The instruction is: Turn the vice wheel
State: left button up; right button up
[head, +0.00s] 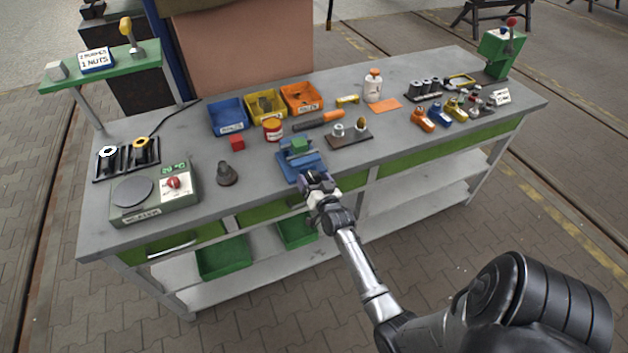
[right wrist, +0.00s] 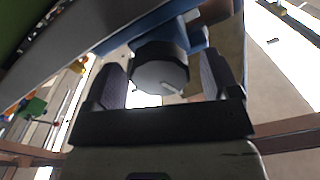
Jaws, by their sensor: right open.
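The blue vice (head: 303,166) stands at the front edge of the workbench, with a green block (head: 300,144) at its jaws. My right gripper (head: 313,183) is at the vice's front side and hides its wheel in the head view. In the right wrist view, the vice wheel (right wrist: 160,76) is a dark round rim with a grey face and a small pale handle. It sits between the two open fingers of my right gripper. A gap shows on the left side; contact on the right cannot be told. My left gripper is not in view.
The grey workbench (head: 190,125) holds blue (head: 228,116), yellow (head: 265,105) and orange (head: 301,98) bins behind the vice. A dark board with small parts (head: 349,137) lies right of the vice. A dark cone-shaped part (head: 227,175) stands left. Green drawers lie below the front edge.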

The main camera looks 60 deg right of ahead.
jog(key=v, duration=1.3)
jog(key=shift+s+a+p, duration=0.2)
jog(key=shift+s+p, duration=0.05)
jog(key=shift+p, duration=0.2)
